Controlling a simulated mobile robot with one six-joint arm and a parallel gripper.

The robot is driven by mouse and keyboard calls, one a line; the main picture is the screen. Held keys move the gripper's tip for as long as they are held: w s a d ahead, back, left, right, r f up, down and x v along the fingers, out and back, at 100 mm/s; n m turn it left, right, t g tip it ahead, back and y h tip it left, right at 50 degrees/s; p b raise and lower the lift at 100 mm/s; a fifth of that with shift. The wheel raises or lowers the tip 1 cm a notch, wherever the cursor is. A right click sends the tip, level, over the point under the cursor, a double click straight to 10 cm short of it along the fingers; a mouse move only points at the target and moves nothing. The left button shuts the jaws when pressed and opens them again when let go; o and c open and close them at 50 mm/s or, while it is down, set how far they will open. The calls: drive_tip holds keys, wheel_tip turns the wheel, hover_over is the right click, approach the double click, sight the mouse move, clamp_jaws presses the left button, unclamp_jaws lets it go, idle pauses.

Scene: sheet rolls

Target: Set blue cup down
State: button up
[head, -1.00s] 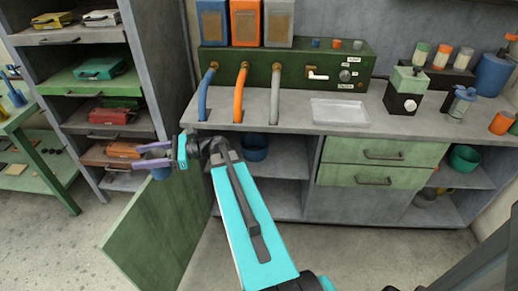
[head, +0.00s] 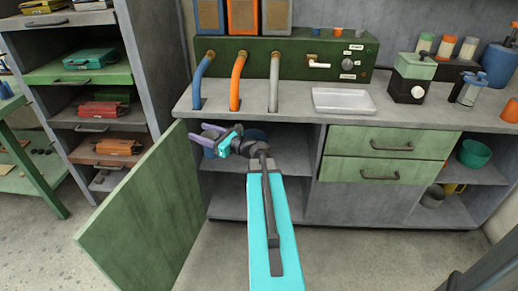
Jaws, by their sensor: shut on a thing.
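My gripper (head: 212,134) has purple fingers and a turquoise body, and it is shut on the blue cup (head: 208,151). The cup is small in the head view and partly hidden by the fingers and body. It is in front of the open cabinet, at the left end below the counter, near the upper inside edge of the green door. I cannot tell whether it touches a shelf.
The green cabinet door (head: 145,215) stands open at left. The counter (head: 300,112) above holds a white tray (head: 343,101). A green bowl (head: 474,153) is at right.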

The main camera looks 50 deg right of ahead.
drive_tip(key=s+d+f+m+h+b, duration=0.2)
drive_tip(key=s+d+f+h+b, duration=0.15)
drive_tip(key=d, duration=0.45)
drive_tip(key=s+d+f+m+g+h+b, duration=0.1)
drive_tip(key=s+d+f+m+h+b, duration=0.25)
drive_tip(key=d, duration=0.45)
drive_tip(key=s+d+f+m+h+b, duration=0.2)
drive_tip(key=s+d+h, duration=0.15)
drive_tip(key=d, duration=0.45)
drive_tip(key=w+d+f+h, duration=0.1)
drive_tip(key=w+d, duration=0.1)
drive_tip(key=d, duration=0.6)
drive_tip(key=w+d+f+m+g+h+b, duration=0.1)
drive_tip(key=w+d+f+h, duration=0.1)
drive_tip(key=d, duration=0.7)
drive_tip(key=shift+w+f, duration=0.15)
drive_tip(key=shift+f, duration=0.05)
drive_tip(key=shift+f+b, duration=1.05)
drive_tip(key=shift+f, duration=1.45)
drive_tip(key=shift+f+b, duration=0.9)
drive_tip(key=shift+f, duration=1.65)
drive_tip(key=shift+f, duration=0.15)
